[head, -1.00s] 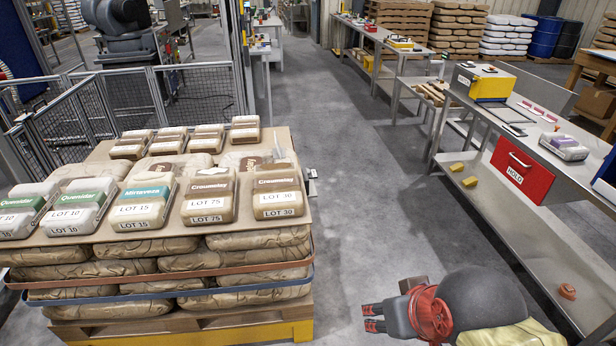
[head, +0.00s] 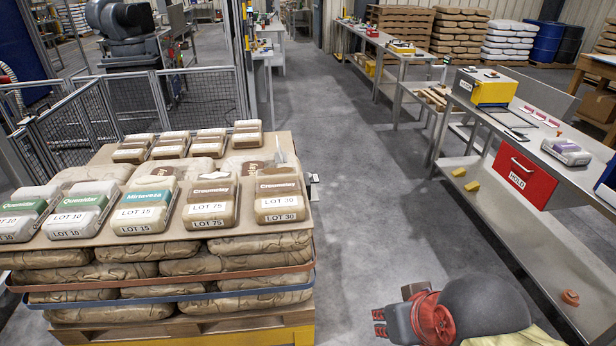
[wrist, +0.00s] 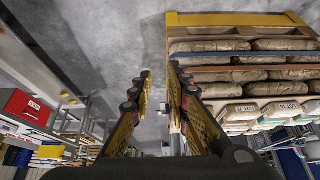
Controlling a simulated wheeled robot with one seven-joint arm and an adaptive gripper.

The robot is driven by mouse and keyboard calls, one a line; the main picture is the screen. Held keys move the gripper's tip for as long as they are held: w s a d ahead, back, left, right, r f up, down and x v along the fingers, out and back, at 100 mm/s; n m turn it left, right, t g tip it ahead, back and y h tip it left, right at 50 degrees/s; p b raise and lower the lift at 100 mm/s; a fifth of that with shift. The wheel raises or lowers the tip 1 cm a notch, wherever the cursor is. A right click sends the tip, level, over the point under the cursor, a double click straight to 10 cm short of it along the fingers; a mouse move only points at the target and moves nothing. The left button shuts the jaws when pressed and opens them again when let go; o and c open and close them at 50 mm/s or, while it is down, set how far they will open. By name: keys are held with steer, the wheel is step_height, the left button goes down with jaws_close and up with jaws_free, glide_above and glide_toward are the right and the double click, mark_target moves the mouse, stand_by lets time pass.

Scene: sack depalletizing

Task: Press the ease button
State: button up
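No button labelled "ease" can be made out in either view. A small pale device (head: 314,180) sits at the right edge of the pallet stack in the head view; it is too small to tell whether it has a button. My gripper (head: 379,323) is at the bottom of the head view, over the floor to the right of the pallet. In the wrist view my gripper (wrist: 160,78) has its two fingers apart, with bare floor between them and nothing held.
Sacks with lot labels (head: 209,203) lie on top of the pallet stack, above a wooden pallet (head: 190,328). A metal bench at right carries a yellow box (head: 493,90) and a red HOLD drawer (head: 524,172). Mesh fencing (head: 120,105) stands behind left. The grey aisle (head: 360,180) is clear.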

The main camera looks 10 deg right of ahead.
jaws_close()
stand_by(1.2)
